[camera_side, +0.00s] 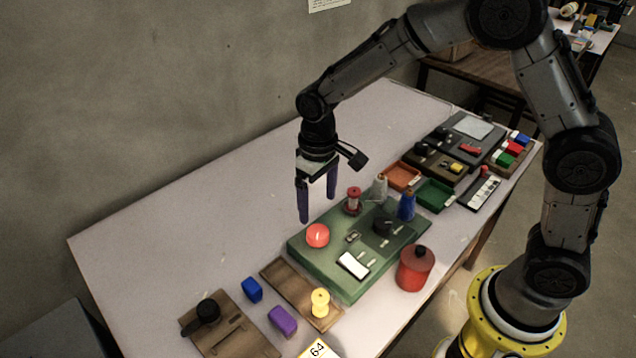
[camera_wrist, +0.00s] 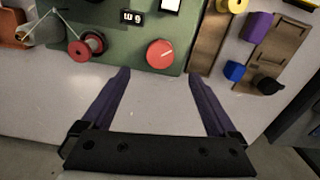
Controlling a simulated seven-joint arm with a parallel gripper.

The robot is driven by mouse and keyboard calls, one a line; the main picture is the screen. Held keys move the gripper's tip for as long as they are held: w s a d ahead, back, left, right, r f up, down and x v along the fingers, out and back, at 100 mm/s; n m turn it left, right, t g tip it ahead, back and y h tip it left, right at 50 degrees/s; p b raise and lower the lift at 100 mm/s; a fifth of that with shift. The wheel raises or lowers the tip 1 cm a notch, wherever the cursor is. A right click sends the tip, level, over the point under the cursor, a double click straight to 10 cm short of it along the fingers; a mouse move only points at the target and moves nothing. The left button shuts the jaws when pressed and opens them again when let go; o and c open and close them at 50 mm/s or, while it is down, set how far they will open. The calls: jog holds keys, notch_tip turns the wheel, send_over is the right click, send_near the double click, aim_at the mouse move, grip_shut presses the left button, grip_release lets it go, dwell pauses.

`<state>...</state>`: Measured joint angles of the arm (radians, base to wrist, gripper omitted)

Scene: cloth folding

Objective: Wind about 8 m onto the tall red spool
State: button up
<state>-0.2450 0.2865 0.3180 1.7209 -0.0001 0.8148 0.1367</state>
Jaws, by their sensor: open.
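The tall red spool (camera_side: 353,199) stands upright at the back edge of the green board (camera_side: 310,262), with a paler band between its red flanges. In the wrist view the spool (camera_wrist: 79,51) is at upper left, and a thin thread runs from it up and left. A round red knob (camera_side: 317,235) sits on the board's near left part; it also shows in the wrist view (camera_wrist: 160,53). My gripper (camera_side: 318,209) is open and empty, fingers pointing down, just behind the board beside the knob. In the wrist view the knob lies just beyond the fingertips (camera_wrist: 160,73).
A small display (camera_wrist: 132,18) shows upside-down characters. The board also carries a black knob (camera_side: 384,226). A grey cone (camera_side: 379,187) and blue cone (camera_side: 407,207) stand near the spool. A red jar (camera_side: 415,269) and yellow spool (camera_side: 320,302) are nearby. The table's back left is clear.

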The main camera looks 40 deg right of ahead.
notch_tip(320, 180, up, 5)
send_over(319, 231)
jog(key=shift+a+f, duration=0.1)
jog(key=shift+f, duration=0.05)
dwell(1.0)
notch_tip(319, 231, down, 14)
jog(key=n, duration=0.9)
jog(key=shift+r, duration=0.2)
jog(key=c, duration=1.4)
